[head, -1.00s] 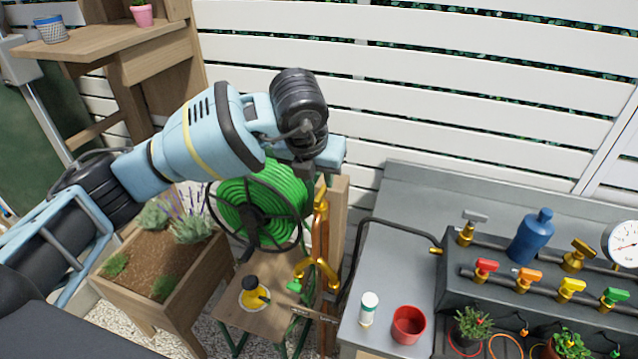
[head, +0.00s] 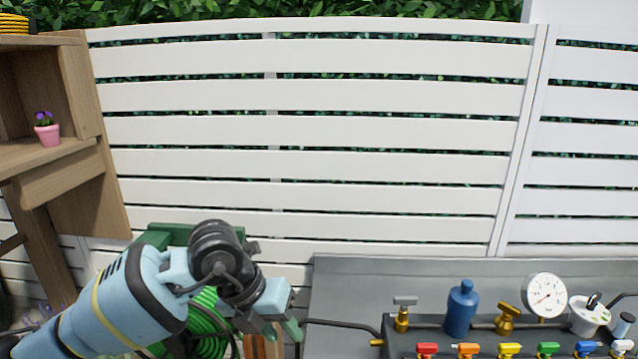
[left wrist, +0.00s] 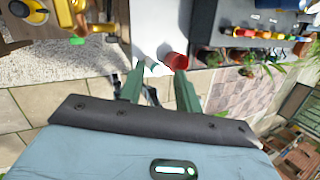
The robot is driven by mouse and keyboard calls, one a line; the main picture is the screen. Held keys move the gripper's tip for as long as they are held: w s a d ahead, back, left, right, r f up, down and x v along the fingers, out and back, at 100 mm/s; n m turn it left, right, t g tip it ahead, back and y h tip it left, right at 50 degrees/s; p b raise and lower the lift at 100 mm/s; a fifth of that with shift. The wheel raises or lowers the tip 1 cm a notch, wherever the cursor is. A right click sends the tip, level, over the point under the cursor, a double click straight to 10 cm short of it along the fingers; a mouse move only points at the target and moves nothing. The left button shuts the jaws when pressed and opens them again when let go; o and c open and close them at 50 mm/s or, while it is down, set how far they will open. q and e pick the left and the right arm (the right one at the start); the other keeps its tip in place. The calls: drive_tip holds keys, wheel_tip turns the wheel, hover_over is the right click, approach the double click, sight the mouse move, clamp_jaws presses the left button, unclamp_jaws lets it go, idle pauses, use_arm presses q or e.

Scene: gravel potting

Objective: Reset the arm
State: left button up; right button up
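My left arm comes in from the lower left of the head view. Its gripper (head: 270,331) points down in front of the hose reel (head: 207,318), left of the grey bench. In the left wrist view the two green fingers of the left gripper (left wrist: 158,88) stand apart with nothing held between them. A red pot (left wrist: 175,60) shows beyond the fingertips on the pale bench top, apart from them as far as I can tell. My right gripper is in neither view.
The grey bench (head: 345,285) carries a blue bottle (head: 461,308), a pressure gauge (head: 546,296) and a row of coloured valves. A wooden shelf with a pink flowerpot (head: 47,135) stands left. A white slatted fence (head: 300,130) closes the back.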

use_arm(q)
drive_tip(key=s+d+n+g+h, duration=0.1)
drive_tip(key=s+d+g+h, duration=0.3)
drive_tip(key=s+d+h, duration=0.7)
drive_tip(key=w+a+f+n+t+y, duration=0.25)
drive_tip(key=a+f+n+t, duration=0.45)
drive_tip(key=n+t, duration=0.5)
drive_tip(key=w+a+f+n+t+y, duration=0.1)
drive_tip(key=a+f+n+t+y, duration=0.45)
drive_tip(key=n, duration=1.05)
drive_tip(key=s+a+f+n+g+y, duration=0.2)
drive_tip(key=s+a+f, duration=0.3)
drive_tip(key=s+f, duration=0.3)
drive_tip(key=s+a+f+n+g+y, duration=0.3)
drive_tip(key=s+a+f+n, duration=0.2)
drive_tip(key=s+f, duration=0.4)
wheel_tip(320, 180, down, 4)
drive_tip(key=shift+s+a+f+g+y, duration=0.25)
drive_tip(key=shift+a+g+y, duration=0.1)
drive_tip(key=shift+a, duration=0.2)
drive_tip(key=shift+r, duration=0.1)
